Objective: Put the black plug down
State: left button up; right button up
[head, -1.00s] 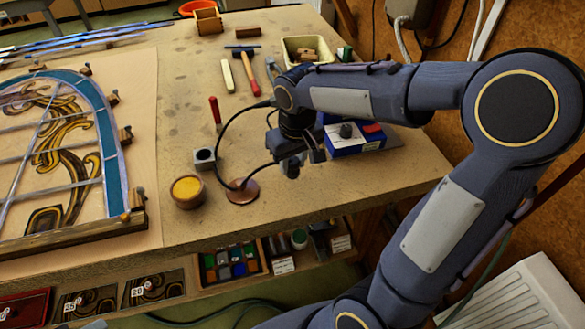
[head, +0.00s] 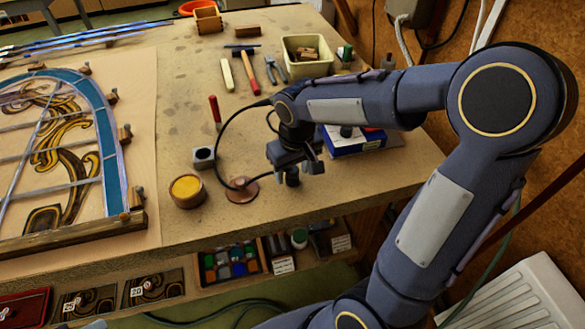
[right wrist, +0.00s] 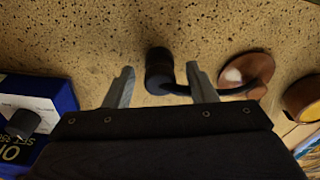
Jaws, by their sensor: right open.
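The black plug (head: 292,179) shows just below my right gripper (head: 296,168) in the head view, near the front of the workbench (head: 240,225). It looks upright on the bench top. In the right wrist view the plug (right wrist: 158,72) is between the two fingers of my right gripper (right wrist: 162,85), with a gap on each side. The gripper is open. A black cable runs from the plug to a round copper-coloured disc (right wrist: 245,72), which also lies on the bench in the head view (head: 241,191). My left gripper is not in view.
A blue-and-white box (head: 352,145) with a black knob stands right of the gripper. A yellow-filled pot (head: 187,190) and a small metal block (head: 204,157) stand left of the disc. The leaded panel (head: 112,160) lies further left. The bench's front edge is close.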

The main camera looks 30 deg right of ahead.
aim_at(295, 173)
jog(key=shift+r+p, duration=0.3)
jog(key=shift+r, duration=0.05)
notch_tip(295, 173, up, 11)
jog(key=s, duration=0.1)
jog(key=s+a+f+t+y, duration=0.2)
jog(key=s, duration=0.6)
jog(key=s+a+f+m+t+y, duration=0.1)
jog(key=s+a+f+t, duration=0.1)
jog(key=s, duration=0.6)
jog(key=shift+f+m+y, duration=0.3)
jog(key=shift+f+y, duration=0.1)
jog(key=shift+f, duration=0.2)
